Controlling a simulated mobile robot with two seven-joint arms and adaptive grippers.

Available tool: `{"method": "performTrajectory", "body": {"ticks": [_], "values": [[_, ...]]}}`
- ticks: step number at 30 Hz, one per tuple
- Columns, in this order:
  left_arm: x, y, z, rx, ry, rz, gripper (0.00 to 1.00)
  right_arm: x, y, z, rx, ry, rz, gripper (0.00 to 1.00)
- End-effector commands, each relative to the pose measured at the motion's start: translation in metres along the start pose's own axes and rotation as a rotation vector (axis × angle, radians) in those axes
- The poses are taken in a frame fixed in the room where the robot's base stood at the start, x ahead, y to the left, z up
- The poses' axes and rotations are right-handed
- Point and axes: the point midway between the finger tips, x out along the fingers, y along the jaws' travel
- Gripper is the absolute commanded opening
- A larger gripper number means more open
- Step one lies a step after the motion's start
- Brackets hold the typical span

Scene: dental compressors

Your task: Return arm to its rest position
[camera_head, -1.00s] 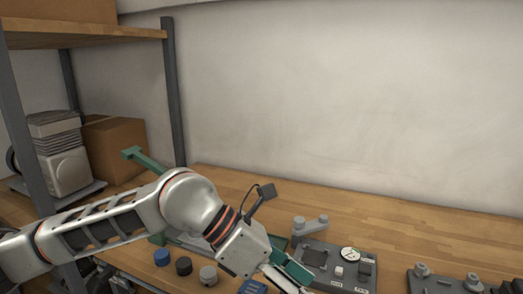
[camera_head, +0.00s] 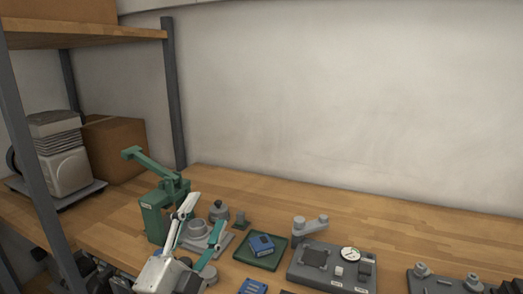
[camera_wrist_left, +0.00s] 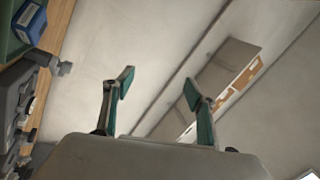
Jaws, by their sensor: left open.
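My left gripper (camera_head: 197,232) is at the lower left of the head view, above the front part of the workbench. Its two teal-padded fingers stand apart and point upward in the picture, with nothing between them. In the left wrist view the left gripper (camera_wrist_left: 158,88) is also open and empty, facing the wall. Behind it in the head view stand a green press-like fixture (camera_head: 154,217) and a grey round part on a plate (camera_head: 218,243). The gripper covers part of these. My right gripper is not in view.
A green tray (camera_head: 267,263) holds a blue block (camera_head: 261,244). Right of it are a grey panel with a gauge (camera_head: 325,278) and another grey fixture (camera_head: 440,286). A shelf post (camera_head: 175,95) and a compressor (camera_head: 62,160) stand at left. The rear benchtop (camera_head: 400,225) is clear.

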Motion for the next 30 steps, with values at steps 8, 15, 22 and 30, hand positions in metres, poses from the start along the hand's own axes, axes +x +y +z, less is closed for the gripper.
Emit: {"method": "performTrajectory", "body": {"ticks": [8,15,22,30], "values": [[-0.107,0.070,0.144,-0.121,-0.522,0.243,0.56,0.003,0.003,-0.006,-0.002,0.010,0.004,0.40],[-0.235,0.114,0.216,-0.158,-0.888,0.460,0.56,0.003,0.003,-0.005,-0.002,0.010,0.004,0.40],[-0.321,0.129,0.240,-0.160,-1.090,0.598,0.56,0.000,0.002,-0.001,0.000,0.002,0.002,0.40],[-0.396,0.132,0.250,-0.148,-1.250,0.722,0.56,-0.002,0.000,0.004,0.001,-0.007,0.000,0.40]]}}
